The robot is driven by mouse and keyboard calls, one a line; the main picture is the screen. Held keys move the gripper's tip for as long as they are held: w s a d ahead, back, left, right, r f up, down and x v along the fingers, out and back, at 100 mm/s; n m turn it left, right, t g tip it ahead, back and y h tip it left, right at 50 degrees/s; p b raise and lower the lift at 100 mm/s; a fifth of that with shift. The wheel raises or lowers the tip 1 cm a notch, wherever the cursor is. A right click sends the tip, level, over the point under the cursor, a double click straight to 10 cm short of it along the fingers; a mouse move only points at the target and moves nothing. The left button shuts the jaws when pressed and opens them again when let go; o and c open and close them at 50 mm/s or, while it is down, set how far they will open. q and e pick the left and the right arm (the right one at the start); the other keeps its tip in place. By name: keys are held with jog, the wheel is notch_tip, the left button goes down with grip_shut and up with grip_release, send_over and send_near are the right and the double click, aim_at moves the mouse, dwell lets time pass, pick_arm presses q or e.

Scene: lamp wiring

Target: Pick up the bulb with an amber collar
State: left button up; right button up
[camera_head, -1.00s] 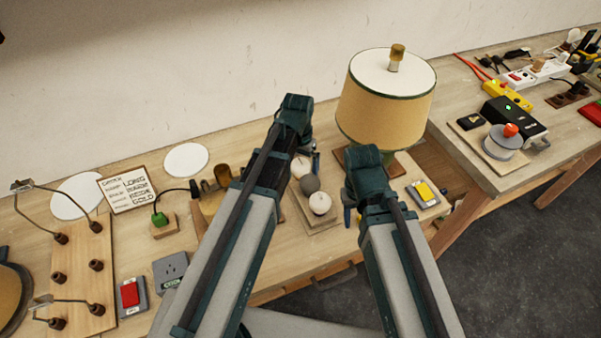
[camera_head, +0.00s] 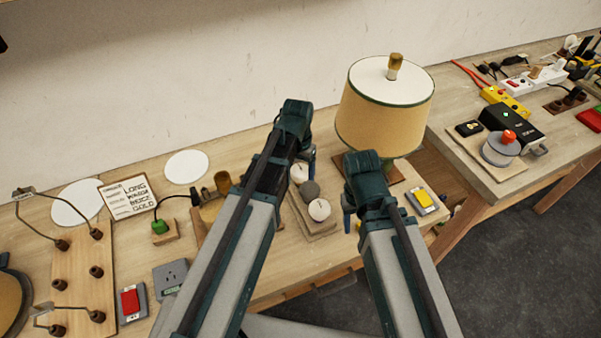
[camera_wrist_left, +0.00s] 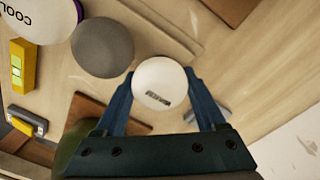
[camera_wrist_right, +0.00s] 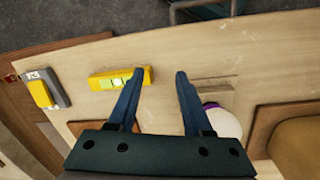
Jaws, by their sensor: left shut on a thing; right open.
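My left gripper (camera_wrist_left: 160,74) is shut on a white bulb (camera_wrist_left: 158,84) with small dark lettering. The bulb's collar is hidden below its globe, so I cannot tell its colour. In the head view this white bulb (camera_head: 298,174) is at the back of a row on a small wooden block (camera_head: 318,229). A grey bulb (camera_head: 310,190) and another white bulb (camera_head: 319,209) stand in front of it. The front bulb shows a purple collar (camera_wrist_right: 211,106) in the right wrist view. My right gripper (camera_wrist_right: 158,74) is open and empty above the table, to the right of the row.
A shaded lamp (camera_head: 385,115) stands behind my right gripper. A yellow level (camera_wrist_right: 120,79) and a yellow switch (camera_head: 424,197) lie near the bench's front edge.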

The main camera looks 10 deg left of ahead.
pick_arm(q)
notch_tip(320, 180, up, 10)
jog(key=p, duration=0.9)
jog(key=shift+f, duration=0.25)
